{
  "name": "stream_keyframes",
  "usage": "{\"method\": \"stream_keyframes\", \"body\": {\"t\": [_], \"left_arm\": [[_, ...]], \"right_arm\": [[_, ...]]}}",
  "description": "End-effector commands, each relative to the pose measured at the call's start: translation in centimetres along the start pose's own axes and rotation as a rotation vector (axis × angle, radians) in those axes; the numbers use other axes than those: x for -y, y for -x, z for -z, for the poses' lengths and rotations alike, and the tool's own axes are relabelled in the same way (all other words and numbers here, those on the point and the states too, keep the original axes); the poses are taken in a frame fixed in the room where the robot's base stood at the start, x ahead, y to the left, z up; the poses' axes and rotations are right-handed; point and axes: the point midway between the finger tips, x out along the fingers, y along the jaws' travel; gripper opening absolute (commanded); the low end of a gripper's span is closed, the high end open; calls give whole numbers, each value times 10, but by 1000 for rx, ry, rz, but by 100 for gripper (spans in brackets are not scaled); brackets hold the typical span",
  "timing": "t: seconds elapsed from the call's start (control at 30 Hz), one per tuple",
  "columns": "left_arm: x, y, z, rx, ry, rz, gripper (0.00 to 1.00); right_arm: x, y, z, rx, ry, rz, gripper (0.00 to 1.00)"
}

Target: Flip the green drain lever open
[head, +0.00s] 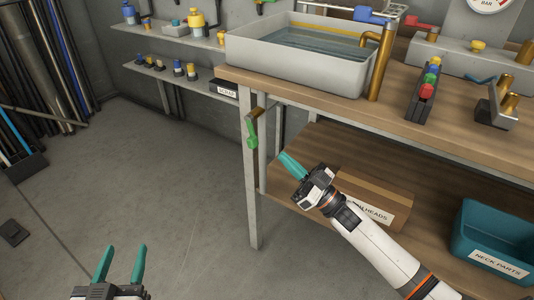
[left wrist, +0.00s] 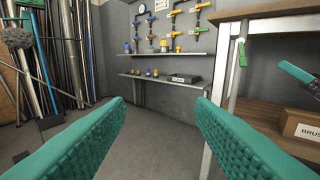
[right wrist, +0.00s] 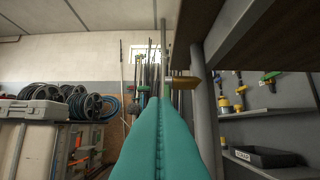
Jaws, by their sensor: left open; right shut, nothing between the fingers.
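The green drain lever (head: 252,131) hangs along the front left leg of the wooden bench, below the sink (head: 300,55). It also shows in the left wrist view (left wrist: 242,54). My left gripper (head: 123,248) is open and empty above the floor, far to the lower left of the lever.
The bench leg (head: 251,190) stands close to my right gripper. A cardboard box (head: 380,192) and a teal bin (head: 485,238) sit on the lower shelf. Wall shelves (head: 165,75) hold small fittings. Poles (head: 50,60) lean at the left. The floor between is clear.

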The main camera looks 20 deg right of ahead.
Motion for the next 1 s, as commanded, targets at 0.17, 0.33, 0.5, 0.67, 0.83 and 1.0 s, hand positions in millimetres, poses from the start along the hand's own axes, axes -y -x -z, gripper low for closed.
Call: {"method": "stream_keyframes", "body": {"t": [0.17,0.33,0.5,0.67,0.83,1.0], "left_arm": [[3,-2,-18,137,3,8,49],[7,1,-43,298,7,16,49],[9,6,-58,399,10,22,49],[10,8,-64,438,12,24,49],[10,8,-65,441,12,24,49],[10,8,-65,442,12,24,49]], "right_arm": [[0,-34,6,1,0,2,0],[0,-46,20,0,-1,2,0],[1,-54,27,-1,0,2,0],[0,-58,29,-1,-1,2,0],[0,-58,29,-1,0,2,0],[0,-58,29,-1,0,2,0]]}}
